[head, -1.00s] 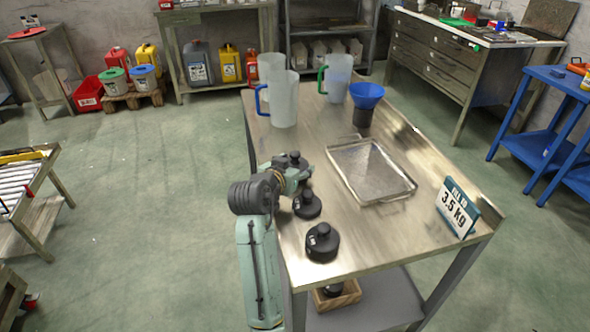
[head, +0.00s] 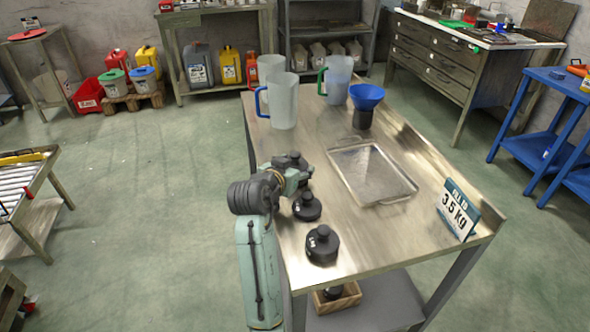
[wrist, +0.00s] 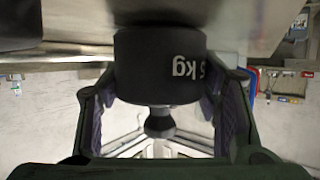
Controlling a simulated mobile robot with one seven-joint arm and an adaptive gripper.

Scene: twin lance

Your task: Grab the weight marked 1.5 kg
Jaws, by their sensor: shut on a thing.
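A black cylindrical weight with a knob (wrist: 160,65) sits between my fingers in the wrist view, upside down there. Its label shows "5 kg" at the edge, with the front of the number turned out of sight. My gripper (wrist: 160,110) is shut on it, one finger on each side. In the head view my gripper (head: 300,174) is at the table's left edge, partly covering the held weight (head: 293,158). Two more black weights, a smaller one (head: 307,207) and a larger one (head: 322,245), stand nearer on the table. Their labels are too small to read.
A metal tray (head: 411,196) lies right of the weights on the steel table (head: 345,232). A sign reading "Fill to 3.5 kg" (head: 458,211) stands at the right edge. Pitchers (head: 284,102) and a blue funnel (head: 366,95) stand at the far end.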

